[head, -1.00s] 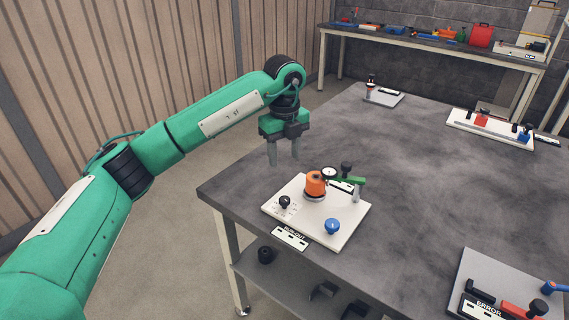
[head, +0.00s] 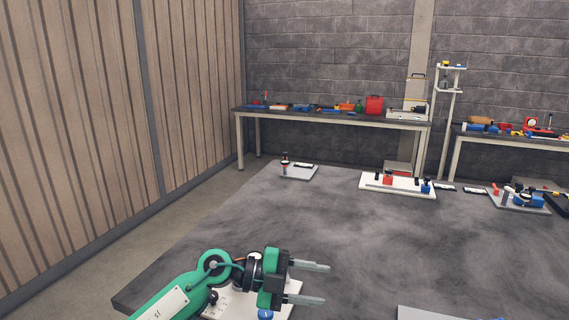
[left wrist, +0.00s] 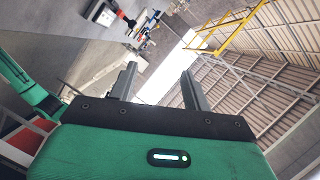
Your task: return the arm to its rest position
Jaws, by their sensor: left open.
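My left gripper (head: 318,282) is at the bottom of the head view, with its fingers pointing right. It is open and empty, with a gap between the two fingers. It is in front of the near white fixture plate (head: 225,303), which it and my green arm partly hide. In the left wrist view the two fingers (left wrist: 160,88) stand apart with nothing between them. My right gripper is not in view.
The grey table (head: 300,220) has a clear middle. A small fixture plate (head: 301,173) stands at its far left, a white strip fixture (head: 400,188) at its far edge, and another fixture (head: 520,204) at the right. A back bench (head: 330,119) holds several tools.

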